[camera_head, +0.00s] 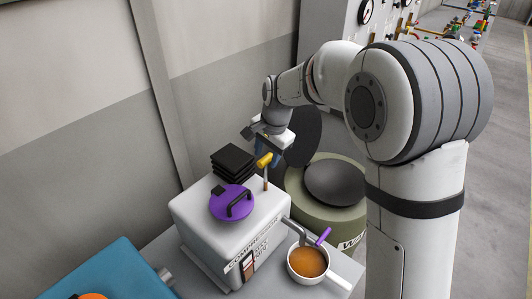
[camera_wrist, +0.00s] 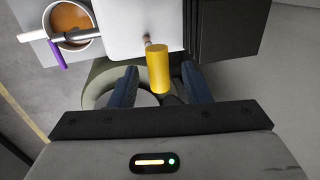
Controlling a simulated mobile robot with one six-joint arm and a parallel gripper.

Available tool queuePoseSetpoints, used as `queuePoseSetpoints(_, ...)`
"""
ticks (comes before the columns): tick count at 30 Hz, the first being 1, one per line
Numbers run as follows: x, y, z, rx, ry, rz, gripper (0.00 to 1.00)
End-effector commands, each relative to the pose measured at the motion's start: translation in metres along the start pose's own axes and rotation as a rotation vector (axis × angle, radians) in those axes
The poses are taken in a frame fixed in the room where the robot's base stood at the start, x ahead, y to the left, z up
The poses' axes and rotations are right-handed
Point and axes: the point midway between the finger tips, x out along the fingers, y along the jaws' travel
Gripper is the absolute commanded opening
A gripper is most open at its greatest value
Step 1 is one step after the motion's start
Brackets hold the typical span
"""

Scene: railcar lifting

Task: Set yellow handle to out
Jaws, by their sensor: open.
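The yellow handle (camera_head: 264,160) stands on a thin brown stem at the back right corner of the white box (camera_head: 190,218). In the wrist view the yellow handle (camera_wrist: 158,68) is a short cylinder, and its end reaches to the gap between the fingertips. My gripper (camera_wrist: 158,84) is open, with one blue finger on each side of the handle and visible space between. In the head view my gripper (camera_head: 270,146) is just behind and above the handle, and its fingers are partly hidden.
A purple lid (camera_head: 232,202) and a stack of black plates (camera_head: 233,163) sit on the box. A pan with orange liquid (camera_head: 308,262) stands in front. A green drum (camera_head: 325,212) with a dark lid is at the right. The wall is close at the left.

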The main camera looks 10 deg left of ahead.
Motion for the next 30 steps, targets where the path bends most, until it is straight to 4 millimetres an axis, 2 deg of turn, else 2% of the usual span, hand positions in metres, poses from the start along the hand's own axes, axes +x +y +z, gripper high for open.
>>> queuePoseSetpoints(4, -0.012, -0.001, -0.001, 0.0, 0.002, -0.003, 0.43)
queuePoseSetpoints(15, -0.07, -0.001, -0.002, 0.001, 0.003, -0.003, 0.43)
queuePoseSetpoints(20, -0.077, -0.001, -0.001, 0.001, 0.001, -0.001, 0.43)
queuePoseSetpoints(27, -0.078, -0.001, -0.001, 0.0, 0.001, -0.001, 0.43)
queuePoseSetpoints(30, -0.082, 0.006, -0.002, -0.008, 0.006, -0.002, 0.43)
